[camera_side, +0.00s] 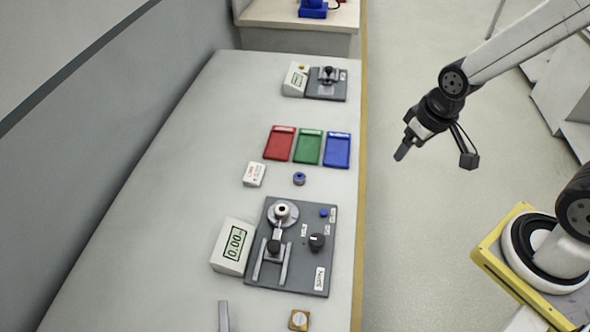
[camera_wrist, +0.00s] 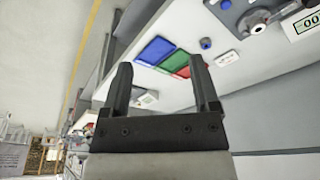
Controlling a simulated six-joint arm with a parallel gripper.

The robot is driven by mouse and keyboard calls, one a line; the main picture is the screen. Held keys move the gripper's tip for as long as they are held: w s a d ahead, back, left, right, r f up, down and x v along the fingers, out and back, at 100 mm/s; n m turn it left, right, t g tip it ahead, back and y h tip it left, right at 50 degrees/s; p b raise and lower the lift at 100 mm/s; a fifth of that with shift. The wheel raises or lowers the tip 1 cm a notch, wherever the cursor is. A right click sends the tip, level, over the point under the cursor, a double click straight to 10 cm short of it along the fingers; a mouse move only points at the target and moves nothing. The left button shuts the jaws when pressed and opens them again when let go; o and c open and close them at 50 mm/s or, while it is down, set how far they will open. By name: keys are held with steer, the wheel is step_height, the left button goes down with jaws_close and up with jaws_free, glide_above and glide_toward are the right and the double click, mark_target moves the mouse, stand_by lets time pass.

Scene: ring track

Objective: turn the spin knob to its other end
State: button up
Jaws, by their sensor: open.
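The likely spin knob is a black round knob (camera_side: 317,241) with a pale mark, on the right half of the grey station plate (camera_side: 300,283) in the side view. Its exact turn angle is too small to read. My gripper (camera_side: 402,152) hangs above the floor, right of the table edge, well apart from the knob and beyond it toward the far end. In the wrist view my gripper (camera_wrist: 160,72) has its two fingers spread with nothing between them. Part of the station plate (camera_wrist: 232,14) shows at the top right there; the knob is not clearly identifiable.
The plate also carries a metal ring fixture (camera_side: 283,213), a black-knobbed slide (camera_side: 273,247) and a blue button (camera_side: 323,212). A display box (camera_side: 233,247) reading 0.00 stands left. Red (camera_side: 279,143), green (camera_side: 308,146) and blue (camera_side: 337,150) trays lie beyond.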

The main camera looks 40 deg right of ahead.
steer(key=shift+o, duration=0.4)
steer(key=n+g, duration=0.3)
steer(key=n, duration=1.5)
glide_above(317, 239)
step_height(317, 239, down, 10)
steer(key=shift+f, duration=0.1)
steer(key=shift+f, duration=0.2)
steer(key=shift+f, duration=3.7)
